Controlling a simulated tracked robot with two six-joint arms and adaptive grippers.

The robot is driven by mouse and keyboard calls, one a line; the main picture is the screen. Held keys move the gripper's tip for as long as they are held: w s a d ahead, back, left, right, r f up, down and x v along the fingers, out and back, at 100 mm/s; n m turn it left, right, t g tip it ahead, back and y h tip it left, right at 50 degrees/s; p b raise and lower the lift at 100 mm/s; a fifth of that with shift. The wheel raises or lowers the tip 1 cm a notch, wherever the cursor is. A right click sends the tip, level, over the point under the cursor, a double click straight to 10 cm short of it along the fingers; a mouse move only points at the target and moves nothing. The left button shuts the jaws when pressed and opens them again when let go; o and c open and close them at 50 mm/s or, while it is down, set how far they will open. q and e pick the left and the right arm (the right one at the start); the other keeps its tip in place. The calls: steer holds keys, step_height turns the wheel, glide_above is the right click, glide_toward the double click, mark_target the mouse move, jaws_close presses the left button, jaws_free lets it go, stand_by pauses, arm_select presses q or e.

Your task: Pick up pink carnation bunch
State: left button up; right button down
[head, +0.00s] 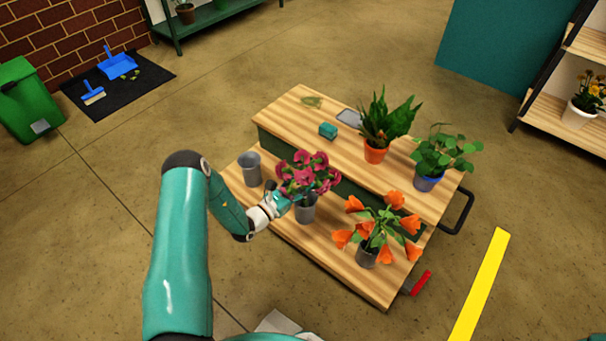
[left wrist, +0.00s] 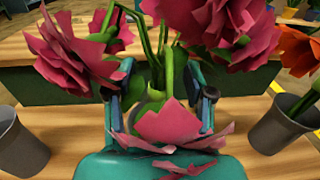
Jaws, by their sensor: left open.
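The pink carnation bunch (head: 309,174) stands in a grey metal bucket (head: 306,211) on the lower wooden step of the cart. My left gripper (head: 285,201) reaches in from the left at the base of the blooms, just above the bucket. In the left wrist view its two fingers (left wrist: 160,104) are open, one on each side of the green stems (left wrist: 154,50). Large pink blooms (left wrist: 232,30) fill the top, and one bloom (left wrist: 168,122) lies over the palm. It partly hides the space between the fingers. My right gripper is not in view.
An empty grey bucket (head: 252,169) stands left of the bunch. Orange flowers (head: 383,233) in another bucket stand to the right.

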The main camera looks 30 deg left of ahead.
arm_select(q)
steer(key=shift+w+d, duration=0.15)
steer(key=shift+w, duration=0.9)
jaws_close()
steer(key=shift+r, duration=0.1)
